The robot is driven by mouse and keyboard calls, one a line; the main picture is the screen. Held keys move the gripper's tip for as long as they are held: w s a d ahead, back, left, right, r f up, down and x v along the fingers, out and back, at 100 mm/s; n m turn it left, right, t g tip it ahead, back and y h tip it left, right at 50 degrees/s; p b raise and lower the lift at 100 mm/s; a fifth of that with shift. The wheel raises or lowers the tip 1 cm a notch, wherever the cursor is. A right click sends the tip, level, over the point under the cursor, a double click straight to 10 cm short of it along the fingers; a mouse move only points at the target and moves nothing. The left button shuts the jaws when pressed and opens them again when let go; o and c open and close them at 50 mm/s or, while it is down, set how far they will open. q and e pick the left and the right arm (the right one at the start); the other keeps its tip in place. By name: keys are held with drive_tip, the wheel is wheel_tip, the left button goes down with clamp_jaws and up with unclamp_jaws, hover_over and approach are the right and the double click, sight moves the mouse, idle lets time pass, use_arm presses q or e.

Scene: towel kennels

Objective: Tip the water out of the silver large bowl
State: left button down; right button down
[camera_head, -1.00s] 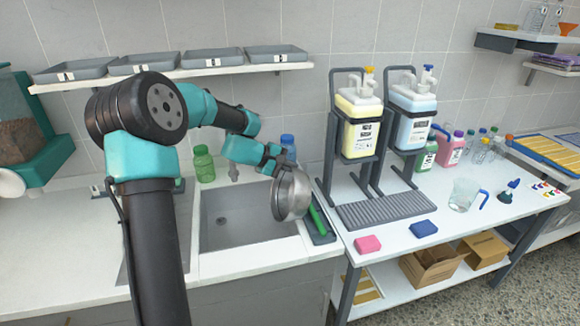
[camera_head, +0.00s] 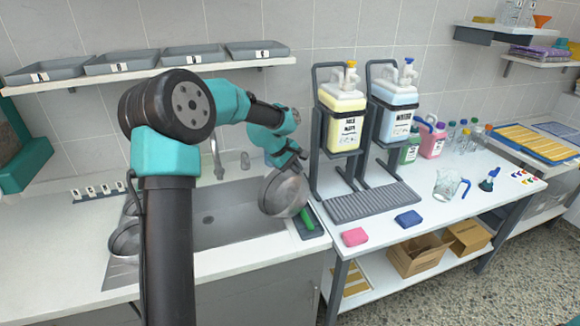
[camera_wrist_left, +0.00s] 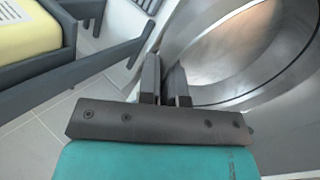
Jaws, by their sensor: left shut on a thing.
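The silver large bowl (camera_head: 283,195) hangs tilted well over on its side at the right edge of the sink basin (camera_head: 235,230). My left gripper (camera_head: 292,165) is shut on its rim and holds it up. In the left wrist view the gripper's fingers (camera_wrist_left: 167,85) pinch the rim, and the bowl's shiny curved inside (camera_wrist_left: 235,50) fills the upper right. I cannot make out whether any water is in it. My right gripper is not in view.
A green brush (camera_head: 304,221) lies in a dark tray right of the sink. Dispenser stands with a yellow jug (camera_head: 342,118) and a blue jug (camera_head: 393,108) stand close to the right. Another metal bowl (camera_head: 125,240) sits left of the basin, partly behind my arm.

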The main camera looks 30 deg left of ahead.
use_arm(q)
drive_tip(key=shift+w+d+f, duration=0.15)
drive_tip(key=shift+w+d, duration=0.15)
drive_tip(key=shift+w+d+f+g+y, duration=0.3)
drive_tip(key=shift+w+f+g+y, duration=0.1)
drive_tip(key=shift+f+g+y, duration=0.5)
drive_tip(key=shift+w+d+f+g+y, duration=0.35)
drive_tip(key=shift+f+g+y, duration=0.4)
drive_tip(key=shift+g, duration=0.3)
drive_tip(key=shift+w+d+f+g+y, duration=0.25)
drive_tip(key=shift+w+f+g+y, duration=0.15)
drive_tip(key=shift+f+g+y, duration=0.45)
